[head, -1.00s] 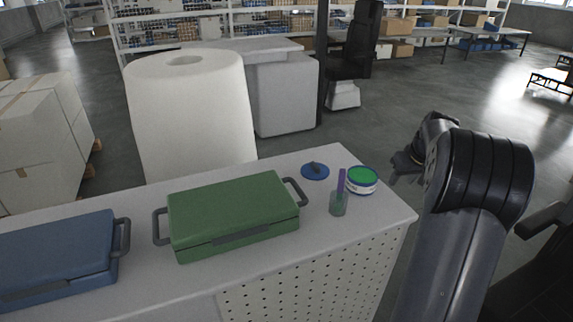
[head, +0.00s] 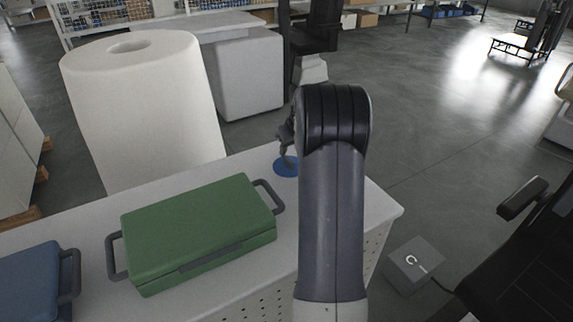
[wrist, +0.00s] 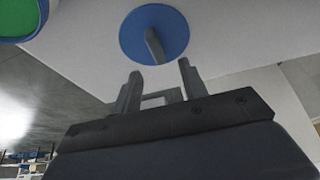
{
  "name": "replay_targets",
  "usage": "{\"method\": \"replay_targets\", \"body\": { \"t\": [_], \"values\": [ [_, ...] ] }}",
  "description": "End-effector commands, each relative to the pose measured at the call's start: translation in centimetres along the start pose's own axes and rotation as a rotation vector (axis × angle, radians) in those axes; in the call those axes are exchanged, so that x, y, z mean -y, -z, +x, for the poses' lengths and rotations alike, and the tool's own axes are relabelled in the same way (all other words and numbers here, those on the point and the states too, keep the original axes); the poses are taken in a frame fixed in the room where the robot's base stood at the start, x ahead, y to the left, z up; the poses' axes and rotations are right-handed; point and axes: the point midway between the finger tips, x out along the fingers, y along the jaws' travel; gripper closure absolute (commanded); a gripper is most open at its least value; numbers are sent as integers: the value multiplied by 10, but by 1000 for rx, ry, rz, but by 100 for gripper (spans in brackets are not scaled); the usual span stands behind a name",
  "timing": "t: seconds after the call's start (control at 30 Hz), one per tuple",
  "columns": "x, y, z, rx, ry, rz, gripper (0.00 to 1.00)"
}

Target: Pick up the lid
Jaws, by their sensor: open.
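The lid is a round blue disc with a dark grey handle on top. In the head view the lid (head: 283,168) lies on the white table near its back edge, partly covered by my arm. In the wrist view the lid (wrist: 172,24) lies flat just beyond my fingertips, its handle pointing toward the gap between them. My gripper (wrist: 160,74) is open and empty, with its two fingers apart. In the head view my gripper (head: 287,140) is small, dark and mostly hidden by my arm.
A green case (head: 195,225) and a blue case (head: 28,280) stand on the table left of my arm. A container with a green top (wrist: 18,20) is at the wrist view's upper left. A big white roll (head: 150,110) stands behind the table.

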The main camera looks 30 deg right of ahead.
Motion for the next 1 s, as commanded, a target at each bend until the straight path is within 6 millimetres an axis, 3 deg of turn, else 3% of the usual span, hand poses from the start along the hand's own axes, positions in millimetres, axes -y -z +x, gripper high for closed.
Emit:
{"method": "replay_targets", "body": {
  "t": [0.4,0.7,1.0],
  "values": [
    [-3,-5,49,2,1,-2,59],
    [-3,-5,54,0,0,-1,59],
    [-3,-5,54,0,0,-1,84]
  ]
}}
